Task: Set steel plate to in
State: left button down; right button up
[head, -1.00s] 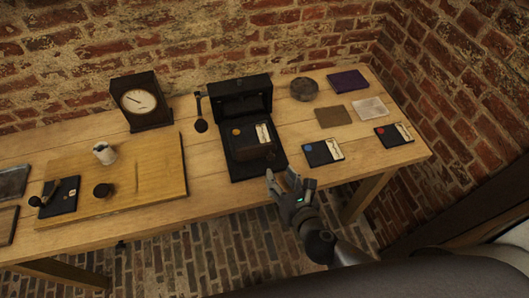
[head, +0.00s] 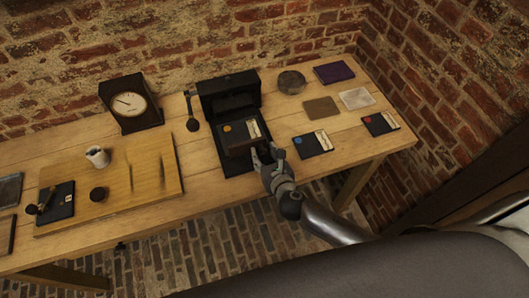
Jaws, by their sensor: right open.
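I cannot tell for sure which piece is the steel plate; a pale grey square plate (head: 357,98) lies at the right of the table beside a brown square plate (head: 321,108). A dark grey plate (head: 11,188) lies at the far left edge, partly cut off. My right gripper (head: 264,152) is open at the front right corner of a dark box with an orange dot (head: 240,132), which sits in a black open-backed case (head: 230,88). I cannot tell whether the fingers touch the box. My left gripper is out of view.
Cards with a blue dot (head: 312,144) and a red dot (head: 380,124) lie at right, near a round grey dish (head: 291,82) and a purple cloth (head: 334,72). A dial meter (head: 130,102) stands behind a wooden board (head: 155,165) holding a white cup (head: 97,156).

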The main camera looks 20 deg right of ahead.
jog(key=shift+w+f, duration=0.15)
jog(key=shift+w, duration=0.3)
grip_shut()
